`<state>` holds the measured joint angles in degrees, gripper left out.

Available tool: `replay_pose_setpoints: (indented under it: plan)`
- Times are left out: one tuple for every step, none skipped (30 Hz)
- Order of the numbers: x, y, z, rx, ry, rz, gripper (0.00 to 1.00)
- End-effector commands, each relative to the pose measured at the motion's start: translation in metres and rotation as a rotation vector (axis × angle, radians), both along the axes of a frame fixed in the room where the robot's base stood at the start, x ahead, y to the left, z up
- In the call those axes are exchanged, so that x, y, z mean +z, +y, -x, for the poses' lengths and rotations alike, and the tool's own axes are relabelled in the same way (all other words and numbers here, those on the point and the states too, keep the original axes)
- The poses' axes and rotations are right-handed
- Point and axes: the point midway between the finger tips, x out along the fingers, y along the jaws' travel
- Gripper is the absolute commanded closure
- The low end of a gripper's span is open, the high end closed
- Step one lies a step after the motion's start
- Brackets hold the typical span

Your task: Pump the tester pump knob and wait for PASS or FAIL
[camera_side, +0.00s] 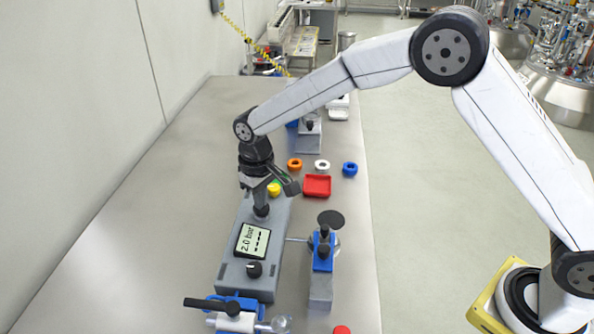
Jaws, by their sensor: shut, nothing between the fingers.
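The tester (232,276) is a long grey box on the bench. Its display (252,241) reads 2.0 bar with a row of dashes beside it; I see neither PASS nor FAIL. The dark pump knob (261,211) stands at the tester's far end. My gripper (262,196) is shut and empty, pointing down directly over the pump knob. Its tips seem to meet the knob's top, but I cannot tell whether they touch. A black dial (254,269) sits nearer than the display.
A thin tube joins the tester to a blue-and-grey fixture (322,262) with a black handle on the right. A blue clamp (236,308) stands in front. Orange, white and blue rings (350,169) and a red tray (317,185) lie behind. The bench's left side is clear.

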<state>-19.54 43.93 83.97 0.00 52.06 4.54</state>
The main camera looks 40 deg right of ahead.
Motion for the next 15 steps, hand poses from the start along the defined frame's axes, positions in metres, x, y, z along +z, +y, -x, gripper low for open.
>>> replay_pose_setpoints:
  plan:
    - [0.000,0.000,0.001,0.000,0.003,0.001,1.00]
    - [0.001,0.000,0.001,0.000,0.003,0.001,1.00]
    - [0.003,0.000,0.001,0.000,0.003,0.001,1.00]
    - [0.004,0.000,0.001,0.000,0.003,0.001,1.00]
    - [0.005,0.000,0.001,0.000,0.004,0.001,1.00]
    - [0.007,0.000,0.001,0.000,0.004,0.001,1.00]
    - [0.009,0.000,0.001,0.000,0.003,0.001,1.00]
    - [0.010,0.000,0.001,0.000,0.003,0.001,1.00]
    - [0.012,0.000,0.000,0.000,0.002,0.001,1.00]
    - [0.014,0.000,0.000,0.000,0.002,0.001,1.00]
    - [0.016,0.000,0.000,0.000,0.002,0.001,1.00]
    - [0.018,0.000,0.000,0.000,0.002,0.001,1.00]
    - [0.019,0.000,0.000,0.000,0.002,0.001,1.00]
    - [0.021,0.000,0.001,0.000,0.002,0.001,1.00]
    - [0.023,0.000,0.001,0.000,0.003,0.001,1.00]
